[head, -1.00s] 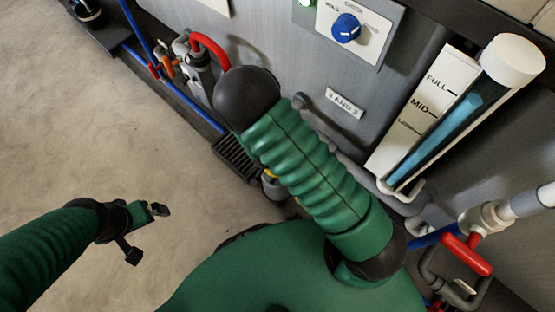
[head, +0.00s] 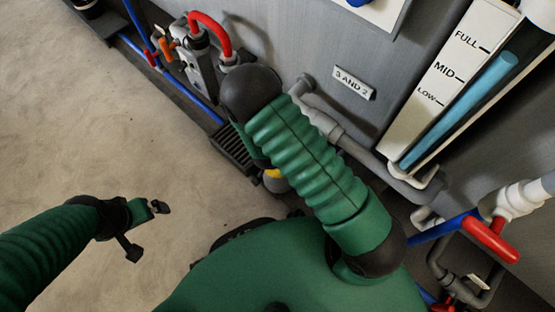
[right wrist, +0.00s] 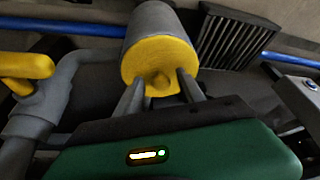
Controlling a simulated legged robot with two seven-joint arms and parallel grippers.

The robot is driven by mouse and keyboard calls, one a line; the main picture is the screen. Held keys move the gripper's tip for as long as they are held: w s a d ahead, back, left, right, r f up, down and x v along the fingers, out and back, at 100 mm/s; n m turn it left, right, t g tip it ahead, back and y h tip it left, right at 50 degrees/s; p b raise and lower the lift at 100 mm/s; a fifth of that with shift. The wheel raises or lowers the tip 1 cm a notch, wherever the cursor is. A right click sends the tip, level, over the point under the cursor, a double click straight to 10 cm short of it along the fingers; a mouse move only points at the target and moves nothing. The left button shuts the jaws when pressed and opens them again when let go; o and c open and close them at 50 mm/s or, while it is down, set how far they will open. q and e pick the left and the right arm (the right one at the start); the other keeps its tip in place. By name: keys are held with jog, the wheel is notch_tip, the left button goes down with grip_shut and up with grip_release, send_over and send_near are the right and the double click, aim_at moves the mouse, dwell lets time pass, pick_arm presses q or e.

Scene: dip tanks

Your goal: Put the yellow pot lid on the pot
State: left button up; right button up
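In the right wrist view, the pot (right wrist: 152,22) is a grey cylinder with the round yellow pot lid (right wrist: 150,55) across its near end. The lid has a small yellow knob in its lower middle. My right gripper (right wrist: 161,78) is open, one finger on each side of the knob, with gaps showing; whether a finger touches the lid I cannot tell. In the head view, a bit of the yellow lid (head: 272,173) and the grey pot (head: 276,184) show beside my right arm, which hides that gripper. My left gripper (head: 147,230) is open and empty above the floor.
A dark slotted grate (head: 234,153) lies by the pot. Grey pipes and a yellow handle (right wrist: 25,65) are at the left of the wrist view. A grey tank wall (head: 300,50), level gauge (head: 460,85) and red valve handle (head: 490,240) stand close on the right. The floor (head: 80,130) at left is clear.

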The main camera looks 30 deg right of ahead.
jog(key=shift+r, duration=0.25)
jog(key=p+v, duration=0.7)
jog(key=v, duration=0.5)
jog(key=shift+p, duration=0.35)
jog(key=shift+f, duration=0.15)
